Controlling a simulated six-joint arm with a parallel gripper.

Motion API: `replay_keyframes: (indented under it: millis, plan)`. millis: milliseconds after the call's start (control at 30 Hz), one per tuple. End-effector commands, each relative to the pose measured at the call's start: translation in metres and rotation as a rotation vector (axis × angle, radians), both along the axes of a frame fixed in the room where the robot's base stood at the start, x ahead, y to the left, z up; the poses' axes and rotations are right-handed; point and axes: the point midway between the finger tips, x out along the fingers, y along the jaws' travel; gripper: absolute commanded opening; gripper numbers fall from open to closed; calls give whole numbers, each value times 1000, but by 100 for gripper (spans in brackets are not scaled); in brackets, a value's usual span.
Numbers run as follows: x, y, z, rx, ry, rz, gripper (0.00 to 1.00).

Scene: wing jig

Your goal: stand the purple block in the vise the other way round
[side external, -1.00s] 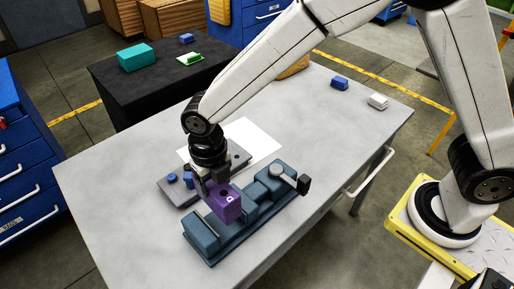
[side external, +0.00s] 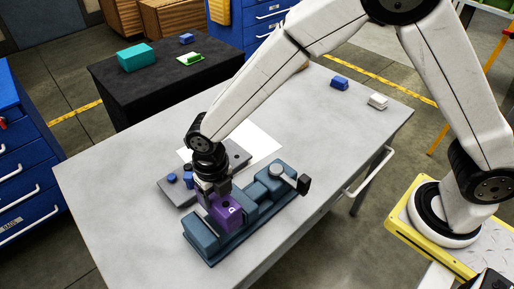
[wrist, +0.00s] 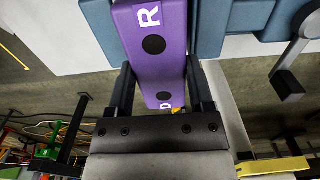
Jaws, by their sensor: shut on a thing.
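The purple block (side external: 229,213) is in the vise's gap in the side view, between the near jaw and the block-like parts behind it. I cannot tell whether it rests on the vise floor. The blue-grey vise (side external: 201,238) lies near the table's front edge, its handle (side external: 303,185) at the right end. My gripper (side external: 213,197) points down and is shut on the block. In the wrist view the purple block (wrist: 152,25) lies between my two fingers (wrist: 160,88), showing white letters R and D and dark round holes. The vise (wrist: 207,30) shows beyond it.
A grey plate (side external: 178,195) with blue pegs lies just left of my gripper, and a white sheet (side external: 262,140) behind it. Small blue (side external: 340,83) and white (side external: 377,101) blocks lie at the table's far right. The table's left and front are clear.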

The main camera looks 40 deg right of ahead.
Motion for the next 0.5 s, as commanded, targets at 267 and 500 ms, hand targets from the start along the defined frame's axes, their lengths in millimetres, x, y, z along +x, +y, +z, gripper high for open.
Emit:
replay_keyframes:
  millis: [267,500]
  plan:
    - [0,0,-24,0,-1,0,0]
    - [1,0,-34,1,-3,0,0]
